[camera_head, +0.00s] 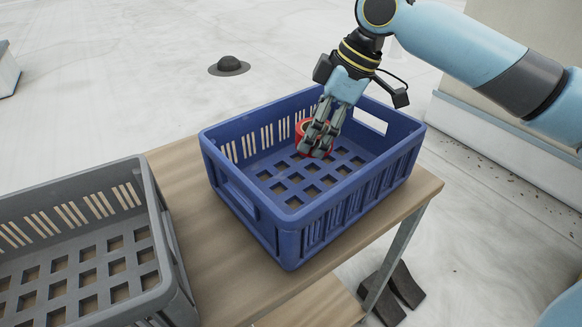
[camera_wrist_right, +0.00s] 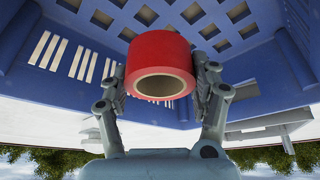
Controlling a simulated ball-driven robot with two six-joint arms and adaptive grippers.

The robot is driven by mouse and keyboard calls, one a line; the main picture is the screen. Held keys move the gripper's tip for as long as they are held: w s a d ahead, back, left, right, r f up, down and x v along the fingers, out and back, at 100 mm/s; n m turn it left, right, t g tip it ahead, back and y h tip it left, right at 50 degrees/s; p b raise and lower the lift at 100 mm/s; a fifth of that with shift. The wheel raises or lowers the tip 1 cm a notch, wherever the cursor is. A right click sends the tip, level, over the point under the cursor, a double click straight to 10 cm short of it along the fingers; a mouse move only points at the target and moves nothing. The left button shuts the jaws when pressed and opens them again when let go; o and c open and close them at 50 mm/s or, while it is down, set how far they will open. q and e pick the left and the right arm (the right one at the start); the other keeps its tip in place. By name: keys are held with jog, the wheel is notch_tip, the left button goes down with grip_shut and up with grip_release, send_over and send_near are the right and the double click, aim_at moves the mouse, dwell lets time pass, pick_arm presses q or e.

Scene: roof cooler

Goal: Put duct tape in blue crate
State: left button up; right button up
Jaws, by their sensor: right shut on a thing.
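The red roll of duct tape (camera_head: 302,128) is between the fingers of my right gripper (camera_head: 318,140), inside the walls of the blue crate (camera_head: 290,222). In the right wrist view the red tape (camera_wrist_right: 158,50) shows its open core, with a finger of the right gripper (camera_wrist_right: 160,88) on either side. The blue crate's slotted wall (camera_wrist_right: 62,58) and grid floor lie behind it. Whether the tape touches the crate floor I cannot tell. My left gripper is not in view.
A grey crate (camera_head: 165,225), empty where it shows, stands left of the blue crate on the wooden table (camera_head: 190,190). The table's right edge is close to the blue crate. A dark dome (camera_head: 229,66) sits on the pale roof behind. A low wall (camera_head: 500,140) runs at right.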

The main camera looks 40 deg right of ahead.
send_over(284, 178)
jog(key=f, duration=0.1)
jog(key=s+d+f, duration=0.1)
jog(key=shift+f, duration=0.35)
notch_tip(284, 178, down, 4)
jog(key=shift+f+b, duration=0.1)
jog(key=shift+b, duration=0.45)
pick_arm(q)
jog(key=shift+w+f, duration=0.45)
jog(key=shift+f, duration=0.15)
pick_arm(e)
jog(key=o, duration=1.4)
pick_arm(q)
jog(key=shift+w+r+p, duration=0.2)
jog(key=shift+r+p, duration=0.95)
jog(key=shift+p, duration=0.05)
pick_arm(e)
jog(key=v, duration=1.2)
jog(key=shift+w, duration=0.15)
